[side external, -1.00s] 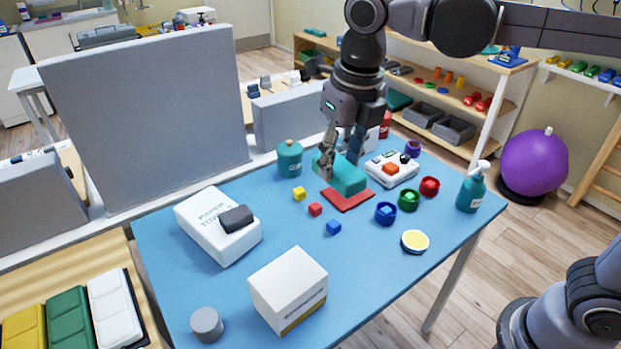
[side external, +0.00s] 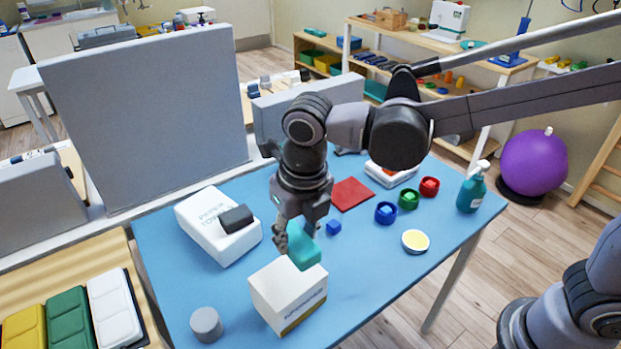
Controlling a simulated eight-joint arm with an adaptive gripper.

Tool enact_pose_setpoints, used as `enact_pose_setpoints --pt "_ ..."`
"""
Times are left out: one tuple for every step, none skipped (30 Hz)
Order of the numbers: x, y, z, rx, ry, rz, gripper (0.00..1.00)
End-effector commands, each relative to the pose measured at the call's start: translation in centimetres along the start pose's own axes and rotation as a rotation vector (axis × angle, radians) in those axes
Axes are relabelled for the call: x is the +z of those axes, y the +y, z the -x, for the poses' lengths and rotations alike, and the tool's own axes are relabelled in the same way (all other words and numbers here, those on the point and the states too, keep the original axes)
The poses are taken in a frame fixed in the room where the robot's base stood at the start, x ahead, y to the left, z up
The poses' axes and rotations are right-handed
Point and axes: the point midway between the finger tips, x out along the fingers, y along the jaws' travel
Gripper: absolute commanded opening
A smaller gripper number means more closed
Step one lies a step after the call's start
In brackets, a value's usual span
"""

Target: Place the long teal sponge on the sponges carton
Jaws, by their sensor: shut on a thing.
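The teal sponge (side external: 304,249) is held in my gripper (side external: 292,243), whose fingers are shut on it. The sponge is tilted and sits just above or at the back top edge of the white sponges carton (side external: 289,292). I cannot tell whether sponge and carton touch. The carton is a white box with a mustard band along its lower front and printed lettering. My wrist and arm hide part of the table behind the gripper.
A paper towel pack (side external: 217,225) with a dark block (side external: 236,218) on it lies left of the gripper. A grey cylinder (side external: 206,324) stands left of the carton.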

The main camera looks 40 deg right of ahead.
Motion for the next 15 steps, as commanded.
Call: enact_pose_setpoints --pt "-0.2 0.8 -0.5 0.0 0.0 0.003 0.2" --pt "-0.2 1.2 -0.7 0.0 0.0 0.002 0.2" --pt "-0.3 1.6 -0.9 0.0 0.0 0.002 0.2" --pt "-0.4 1.9 -1.1 0.0 0.0 0.002 0.2" --pt "-0.4 2.0 -1.2 0.0 0.0 0.001 0.2" --pt "-0.4 2.2 -1.3 0.0 0.0 0.0 0.2" --pt "-0.4 2.3 -1.4 0.0 0.0 -0.001 0.2" --pt "-0.5 2.3 -1.5 0.0 0.0 -0.001 0.2" --pt "-0.5 2.4 -1.8 -0.001 0.001 -0.001 0.2" --pt "-0.6 2.4 -2.1 -0.001 0.001 -0.001 0.2" --pt "-0.6 2.4 -2.5 -0.001 0.001 -0.001 0.2" --pt "-0.7 2.3 -3.0 0.0 0.001 -0.001 0.2" --pt "-0.8 2.3 -3.4 0.0 0.001 -0.001 0.2" --pt "-0.8 2.3 -3.8 0.0 0.0 -0.001 0.2" --pt "-0.9 2.3 -4.3 0.0 0.0 -0.001 0.2"
